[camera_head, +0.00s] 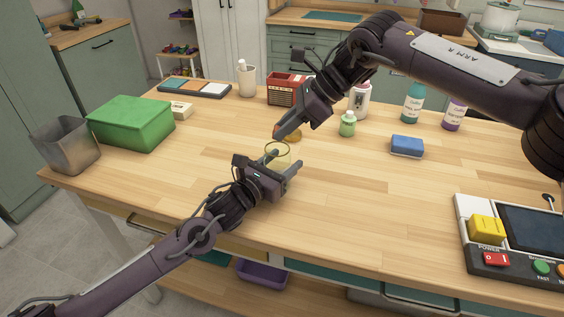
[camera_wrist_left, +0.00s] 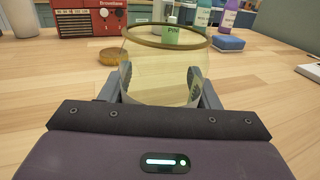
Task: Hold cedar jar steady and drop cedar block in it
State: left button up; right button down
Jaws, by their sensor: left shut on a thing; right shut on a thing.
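The cedar jar (camera_head: 278,153) is a clear yellowish glass with a brown rim, standing upright and open on the wooden table. My left gripper (camera_head: 281,168) is shut around its sides; the wrist view shows a finger on each side of the jar (camera_wrist_left: 165,75), and I see nothing inside it. My right gripper (camera_head: 280,133) is just above and behind the jar, pointing down to the left. It is shut on a small brownish thing at its tips, apparently the cedar block, mostly hidden by the fingers. A round brown lid (camera_wrist_left: 112,56) lies on the table behind the jar.
A green bottle (camera_head: 347,124), a white bottle (camera_head: 359,103) and a blue sponge (camera_head: 407,146) stand to the right. A red box (camera_head: 283,91) is behind. A green box (camera_head: 131,122) is at left, a control panel (camera_head: 525,243) at front right. The table's front middle is clear.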

aim_at(288, 148)
jog(key=shift+s+d+f, duration=0.15)
jog(key=shift+f, duration=1.15)
jog(key=shift+s+d+f, duration=0.1)
jog(key=shift+f, duration=1.2)
jog(key=shift+s+a+f, duration=0.1)
jog(key=shift+f, duration=0.2)
jog(key=c, duration=1.4)
grip_release()
jog(key=shift+s, duration=0.1)
jog(key=shift+r, duration=0.4)
jog(key=shift+o, duration=0.8)
jog(key=a+r+v, duration=0.1)
jog(key=v, duration=1.2)
jog(key=shift+w, duration=0.35)
jog(key=shift+r, duration=0.15)
jog(key=shift+a, duration=0.1)
